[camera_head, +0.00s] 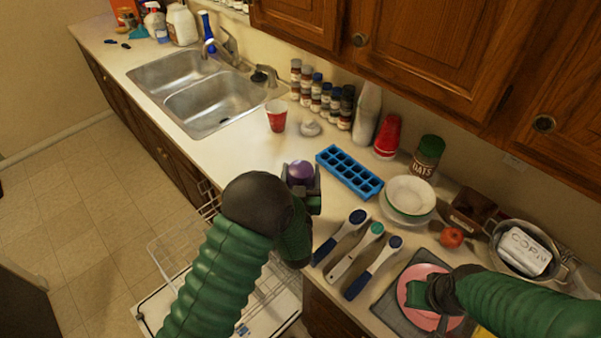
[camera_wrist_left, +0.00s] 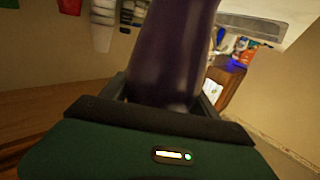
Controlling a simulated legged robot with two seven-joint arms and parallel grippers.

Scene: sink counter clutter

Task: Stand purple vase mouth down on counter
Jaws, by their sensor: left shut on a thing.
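The purple vase (camera_head: 300,170) is in my left gripper (camera_head: 301,185) over the front part of the counter. In the head view only a rounded purple part shows above the jaws; my arm hides the rest. In the left wrist view the dark purple body of the vase (camera_wrist_left: 170,50) stands between the shut jaws (camera_wrist_left: 165,108). Its mouth cannot be made out. The counter (camera_head: 235,153) is cream coloured. My right gripper (camera_head: 425,295) is low over a pink plate (camera_head: 420,272) at the right; its jaws are not clear.
A blue ice tray (camera_head: 349,172), a red cup (camera_head: 276,116) and stacked bowls (camera_head: 410,195) stand around the vase. Several brush-like tools (camera_head: 356,248) lie to its lower right. The double sink (camera_head: 205,95) is at the back left.

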